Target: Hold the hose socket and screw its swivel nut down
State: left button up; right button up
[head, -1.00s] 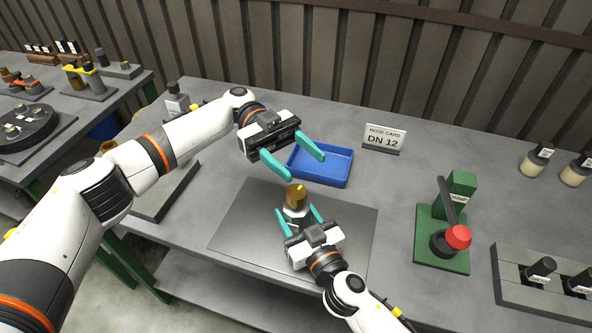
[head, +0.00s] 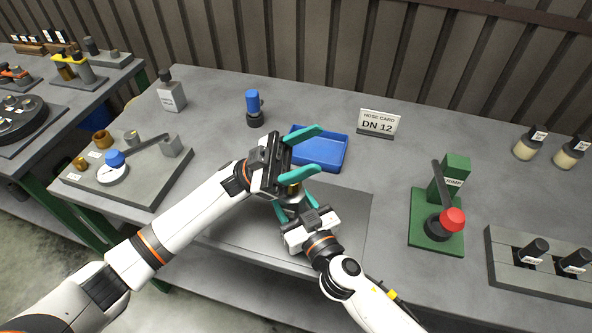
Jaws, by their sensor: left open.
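The hose socket (head: 291,204) is a grey fitting over the metal plate in the middle of the table. Its brass swivel nut (head: 293,190) shows at the top and is partly hidden by my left gripper. My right gripper (head: 296,203) comes from the front with its fingers on both sides of the socket and appears closed on it. My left gripper (head: 318,151) is open, its fingers pointing right. It is just above and behind the nut in the picture; whether a finger touches the nut cannot be told.
A blue tray (head: 325,165) lies behind the grippers. The hose card (head: 378,123) stands behind it. A green crimp press (head: 437,220) with a red knob is at the right. A fixture board (head: 145,190) and a blue-topped tool (head: 254,108) are at the left. The grey metal plate (head: 345,215) is mostly bare.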

pick_arm(q)
jog(key=n+t+y, duration=0.1)
jog(key=n+t, duration=0.4)
jog(key=t, duration=0.3)
jog(key=a+f+n+t+y, duration=0.1)
jog(key=n+t, duration=0.4)
jog(key=t, duration=0.3)
jog(key=w+a+n+t+y, duration=0.1)
jog(key=n+t+y, duration=0.1)
jog(key=n+t, duration=0.3)
jog(key=shift+a+f+n+t, duration=0.15)
jog(key=shift+f+t, duration=0.05)
jog(key=shift+t, duration=0.55)
jog(key=shift+a+f+n+t, duration=0.1)
jog(key=shift+f+n+t, duration=0.05)
jog(key=shift+t, duration=0.6)
jog(key=s+a+f+n+y, duration=0.3)
jog(key=s+a+f+y, duration=0.3)
jog(key=f+y, duration=0.4)
jog(key=shift+g+y, duration=0.4)
jog(key=shift+y, duration=0.2)
jog(key=x, duration=0.7)
jog(key=r+x, duration=0.1)
jog(key=x, duration=0.3)
jog(key=shift+d+r, duration=0.15)
jog(key=shift+d, duration=0.4)
jog(key=shift+c, duration=0.6)
jog(key=shift+m, duration=0.3)
jog(key=c, duration=0.9)
